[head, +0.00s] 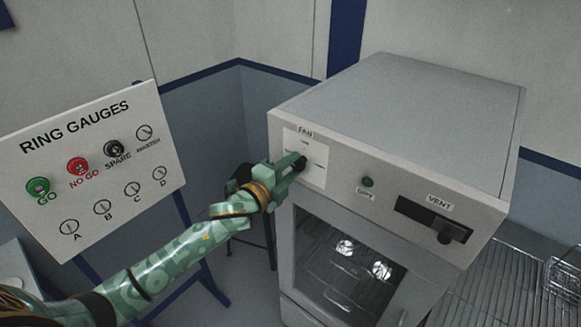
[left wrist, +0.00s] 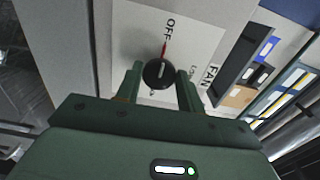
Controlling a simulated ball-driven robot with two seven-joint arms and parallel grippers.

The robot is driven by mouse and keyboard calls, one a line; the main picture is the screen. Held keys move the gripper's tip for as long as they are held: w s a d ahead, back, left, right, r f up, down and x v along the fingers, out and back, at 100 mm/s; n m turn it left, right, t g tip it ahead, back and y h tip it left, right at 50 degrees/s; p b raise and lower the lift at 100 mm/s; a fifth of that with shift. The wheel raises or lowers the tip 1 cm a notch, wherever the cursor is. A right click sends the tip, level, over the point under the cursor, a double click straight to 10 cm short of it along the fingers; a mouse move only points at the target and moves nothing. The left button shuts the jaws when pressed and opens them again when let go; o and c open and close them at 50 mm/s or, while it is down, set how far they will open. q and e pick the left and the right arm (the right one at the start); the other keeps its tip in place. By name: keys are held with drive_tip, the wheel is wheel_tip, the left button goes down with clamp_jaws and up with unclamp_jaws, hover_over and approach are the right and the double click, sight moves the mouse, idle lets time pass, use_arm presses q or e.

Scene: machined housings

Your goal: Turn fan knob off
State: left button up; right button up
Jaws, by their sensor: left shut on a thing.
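The fan knob (head: 301,162) is a small black knob on a white plate labelled FAN, at the upper left of the grey oven-like cabinet's front. My left gripper (head: 291,165) reaches it from the left and is shut on it. In the left wrist view the round black knob (left wrist: 159,74) sits between the two green fingers of my left gripper (left wrist: 159,82). A red line runs from the knob's edge toward the word OFF on the plate. Other markings on the plate are partly hidden by the knob and fingers. My right gripper is out of view.
The cabinet (head: 400,100) also carries a green button (head: 367,182) and a VENT slot with a black slider knob (head: 446,236). A RING GAUGES board (head: 95,165) stands at left. A dark stool (head: 250,225) is behind my arm. A wire rack (head: 500,290) is at lower right.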

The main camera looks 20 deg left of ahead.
use_arm(q)
drive_tip(key=o, duration=1)
drive_tip(key=shift+c, duration=0.2)
drive_tip(key=b+v, duration=0.3)
drive_tip(key=v, duration=1.3)
drive_tip(key=shift+s+a+b, duration=0.15)
drive_tip(key=shift+b, duration=0.25)
